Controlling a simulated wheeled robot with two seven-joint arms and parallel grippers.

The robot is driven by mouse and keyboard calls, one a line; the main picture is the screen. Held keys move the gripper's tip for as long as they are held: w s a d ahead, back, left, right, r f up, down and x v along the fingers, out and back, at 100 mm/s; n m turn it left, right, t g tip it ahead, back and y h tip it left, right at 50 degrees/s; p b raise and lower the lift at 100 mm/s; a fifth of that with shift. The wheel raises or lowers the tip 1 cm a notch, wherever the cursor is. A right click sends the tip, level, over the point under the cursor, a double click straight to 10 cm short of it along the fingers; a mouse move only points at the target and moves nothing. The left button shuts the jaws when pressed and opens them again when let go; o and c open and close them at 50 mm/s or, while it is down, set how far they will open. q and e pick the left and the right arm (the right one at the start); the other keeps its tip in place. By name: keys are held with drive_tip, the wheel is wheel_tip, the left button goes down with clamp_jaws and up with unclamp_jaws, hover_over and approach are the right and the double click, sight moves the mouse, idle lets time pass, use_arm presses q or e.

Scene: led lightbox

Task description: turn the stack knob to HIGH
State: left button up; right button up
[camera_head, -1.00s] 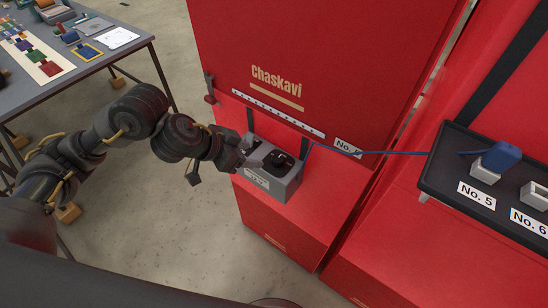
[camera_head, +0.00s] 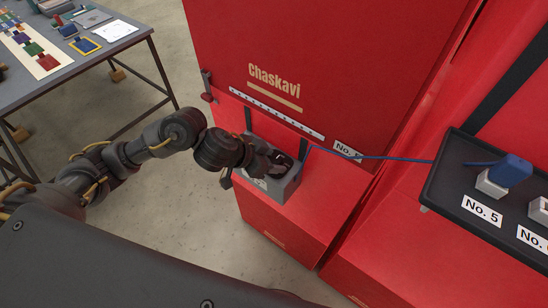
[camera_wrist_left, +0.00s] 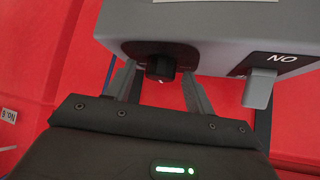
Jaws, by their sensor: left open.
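The grey control box (camera_head: 286,187) hangs on the front of the red cabinet. In the left wrist view the box (camera_wrist_left: 210,48) shows a round black knob (camera_wrist_left: 161,68) with a small white mark on its edge. My left gripper (camera_head: 272,160) is at the box in the head view and covers part of its top. In the wrist view my left gripper's fingers (camera_wrist_left: 160,86) are open, one on each side of the knob. I cannot tell whether they touch it. Any HIGH label is not readable. My right gripper is not in view.
A grey lever (camera_wrist_left: 260,88) beside a "NO" label sits right of the knob. A blue cable (camera_head: 370,157) runs from the box towards a dark tray (camera_head: 440,185) holding a blue plug (camera_head: 512,170) at No. 5. A work table (camera_head: 120,62) stands at the left.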

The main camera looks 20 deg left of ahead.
use_arm(q)
drive_tip(key=shift+a, duration=0.1)
drive_tip(key=c, duration=1)
drive_tip(key=shift+w+a+m+g+h, duration=0.15)
drive_tip(key=shift+m+g+h, duration=0.45)
drive_tip(key=shift+m, duration=0.5)
drive_tip(key=m+g, duration=0.1)
drive_tip(key=m+g+h, duration=0.1)
drive_tip(key=m, duration=0.1)
drive_tip(key=shift+w, duration=0.25)
drive_tip(key=m+g, duration=0.2)
drive_tip(key=shift+w+m+h+b, duration=0.1)
drive_tip(key=shift+m+h+b, duration=0.2)
drive_tip(key=shift+m+b, duration=0.1)
drive_tip(key=shift+w+m+g+b, duration=0.1)
drive_tip(key=shift+m+g+b, duration=0.35)
drive_tip(key=shift+m+g, duration=0.6)
drive_tip(key=shift+m, duration=0.25)
